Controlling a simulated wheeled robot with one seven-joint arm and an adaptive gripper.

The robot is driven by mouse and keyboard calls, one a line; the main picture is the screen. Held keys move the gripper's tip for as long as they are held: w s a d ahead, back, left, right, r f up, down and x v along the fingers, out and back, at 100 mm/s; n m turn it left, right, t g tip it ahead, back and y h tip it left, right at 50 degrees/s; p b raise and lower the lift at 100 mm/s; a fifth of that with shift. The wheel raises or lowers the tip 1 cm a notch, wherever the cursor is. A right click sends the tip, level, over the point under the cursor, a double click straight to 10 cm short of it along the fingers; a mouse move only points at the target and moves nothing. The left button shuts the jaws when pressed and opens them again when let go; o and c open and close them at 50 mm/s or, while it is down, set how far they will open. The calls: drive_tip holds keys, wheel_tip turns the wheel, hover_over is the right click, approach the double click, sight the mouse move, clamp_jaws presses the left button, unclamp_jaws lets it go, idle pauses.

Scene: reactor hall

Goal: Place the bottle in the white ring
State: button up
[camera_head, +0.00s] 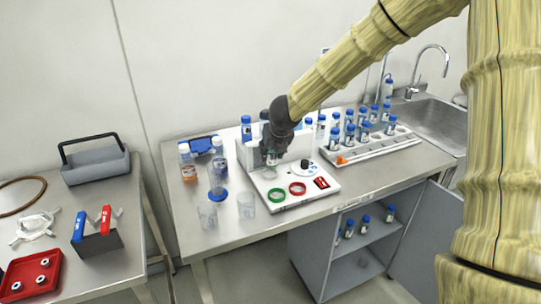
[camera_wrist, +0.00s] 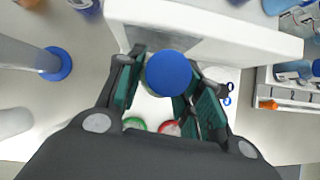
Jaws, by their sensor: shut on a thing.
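My gripper (camera_head: 272,152) points down over a white device (camera_head: 322,197) on the bench. It is shut on a bottle (camera_head: 271,159), which is mostly hidden by the fingers in the head view. In the wrist view the bottle's blue cap (camera_wrist: 168,73) sits between the two fingers (camera_wrist: 158,92). A green ring (camera_head: 276,196) and a red ring (camera_head: 297,188) lie on the device's front part, nearer the head camera than the bottle. The white ring cannot be made out clearly; the spot under the bottle is partly hidden. I cannot tell whether the bottle touches the device.
A white rack (camera_head: 372,151) with several blue-capped bottles stands to the right, before the sink (camera_head: 437,124). The device's upright back part is close to my gripper.

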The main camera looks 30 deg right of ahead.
sight(270, 158)
drive_tip(key=shift+w, duration=0.35)
drive_tip(key=shift+w+d+f, duration=0.1)
drive_tip(key=shift+w+f, duration=0.05)
drive_tip(key=shift+f, duration=0.75)
drive_tip(key=shift+w+f, duration=0.1)
drive_tip(key=shift+f, duration=0.8)
drive_tip(key=shift+f, duration=0.15)
drive_tip(key=o, duration=1.1)
drive_tip(key=shift+c, duration=0.2)
drive_tip(key=shift+r, duration=0.25)
drive_tip(key=v, duration=1.2)
